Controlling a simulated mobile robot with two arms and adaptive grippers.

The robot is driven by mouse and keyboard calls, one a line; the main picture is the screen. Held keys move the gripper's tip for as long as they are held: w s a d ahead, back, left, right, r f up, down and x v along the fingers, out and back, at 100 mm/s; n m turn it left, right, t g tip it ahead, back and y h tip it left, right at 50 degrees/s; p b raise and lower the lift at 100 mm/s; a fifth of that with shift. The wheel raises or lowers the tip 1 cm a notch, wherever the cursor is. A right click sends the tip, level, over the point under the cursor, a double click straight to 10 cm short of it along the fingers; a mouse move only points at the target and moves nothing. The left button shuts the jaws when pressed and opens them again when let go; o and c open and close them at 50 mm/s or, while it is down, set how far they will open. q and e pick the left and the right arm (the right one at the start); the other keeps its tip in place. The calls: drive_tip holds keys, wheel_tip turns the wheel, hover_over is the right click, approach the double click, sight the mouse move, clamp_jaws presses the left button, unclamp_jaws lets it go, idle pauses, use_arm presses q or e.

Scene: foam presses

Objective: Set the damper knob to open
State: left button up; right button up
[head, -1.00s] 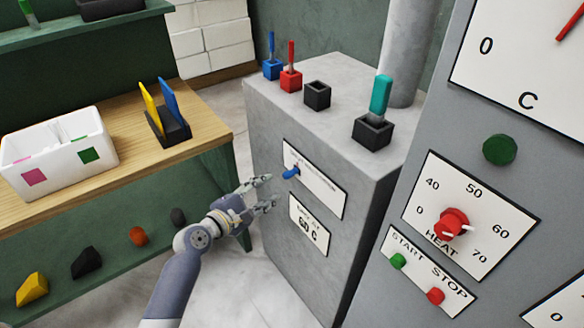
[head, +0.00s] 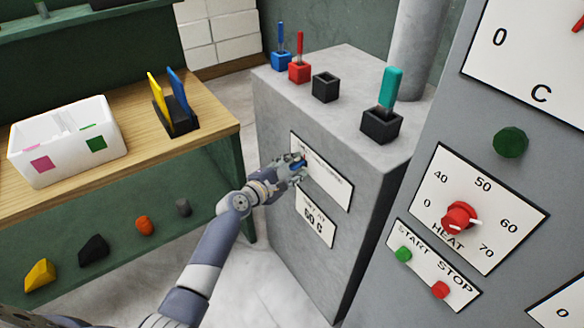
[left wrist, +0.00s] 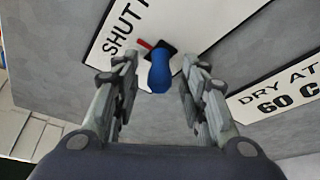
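The damper knob (left wrist: 159,74) is a blue handle on a dark base, on a white label plate (left wrist: 183,22) that reads "SHUT" at its left end in the left wrist view. A small red mark shows beside the base. In the head view the plate (head: 330,182) is on the front of the grey cabinet, and only a bit of the blue knob shows past my fingers. My left gripper (head: 297,166) is at the knob. In the left wrist view its two fingers are open, one on each side of the knob, with gaps between. My right gripper is not in view.
A "60 C" plate (head: 315,218) sits below the knob plate. On the cabinet top (head: 345,75) stand several small holders, one with a teal handle (head: 391,88). To the right is a panel with a red heat knob (head: 459,216). A wooden bench (head: 205,125) stands left.

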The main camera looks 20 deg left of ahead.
use_arm(q)
clamp_jaws()
drive_tip(key=shift+s+d, duration=0.2)
drive_tip(key=shift+d, duration=0.05)
drive_tip(key=s+d+p, duration=0.1)
drive_tip(key=s+d, duration=0.1)
drive_tip(key=d, duration=0.1)
drive_tip(key=s+d+p, duration=0.2)
drive_tip(key=d, duration=0.1)
drive_tip(key=s+d+p, duration=0.2)
drive_tip(key=s+d, duration=0.1)
drive_tip(key=shift+s+d, duration=0.15)
drive_tip(key=shift+f, duration=0.15)
unclamp_jaws()
drive_tip(key=shift+d, duration=0.1)
